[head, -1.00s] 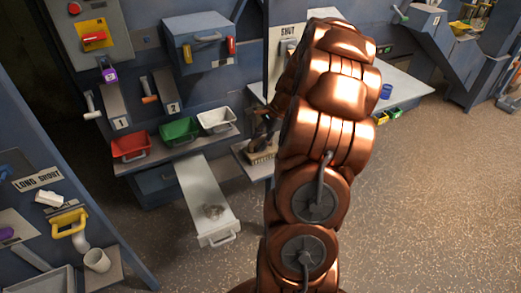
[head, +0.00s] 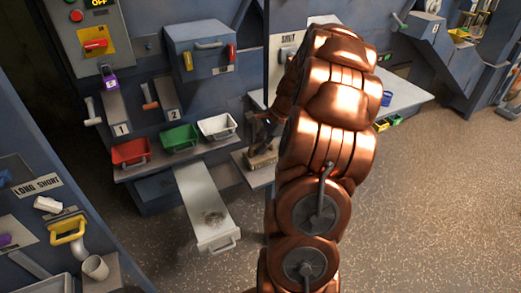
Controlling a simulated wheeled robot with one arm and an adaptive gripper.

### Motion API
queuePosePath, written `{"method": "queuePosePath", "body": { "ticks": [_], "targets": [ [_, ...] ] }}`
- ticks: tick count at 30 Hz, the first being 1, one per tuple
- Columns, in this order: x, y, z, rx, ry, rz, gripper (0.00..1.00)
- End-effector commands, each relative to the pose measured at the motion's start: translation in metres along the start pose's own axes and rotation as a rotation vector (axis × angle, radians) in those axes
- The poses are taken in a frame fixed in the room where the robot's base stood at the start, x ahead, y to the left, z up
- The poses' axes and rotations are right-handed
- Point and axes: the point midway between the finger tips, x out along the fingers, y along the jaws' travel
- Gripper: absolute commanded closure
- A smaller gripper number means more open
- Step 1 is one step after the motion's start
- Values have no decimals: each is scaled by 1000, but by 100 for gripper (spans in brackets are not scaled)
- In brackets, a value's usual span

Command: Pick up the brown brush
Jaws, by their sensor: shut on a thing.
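The brown brush (head: 262,160), with pale bristles at its lower side, is at the small grey ledge left of my arm. My dark gripper (head: 264,144) is directly above it, shut on the brush from above. My copper arm hides part of the gripper and the ledge's right side. I cannot tell whether the bristles still touch the ledge.
Red (head: 130,152), green (head: 180,138) and white (head: 217,126) bins stand on a shelf to the left. A pale pull-out tray (head: 205,190) juts forward below them, with a dull round patch or piece on it. Floor at the right is clear.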

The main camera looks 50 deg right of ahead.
Motion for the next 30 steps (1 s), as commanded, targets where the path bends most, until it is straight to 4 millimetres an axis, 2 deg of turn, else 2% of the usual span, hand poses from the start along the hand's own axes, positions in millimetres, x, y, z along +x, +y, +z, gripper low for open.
{"method": "queuePosePath", "body": {
  "ticks": [7, 14, 20, 30],
  "targets": [
    [-22, -6, 8, -2, 5, -6, 100],
    [-26, 14, 11, 1, 0, -3, 100],
    [-33, 36, 13, 2, 2, -5, 100],
    [-48, 98, 21, 3, 3, -4, 100]
  ]
}}
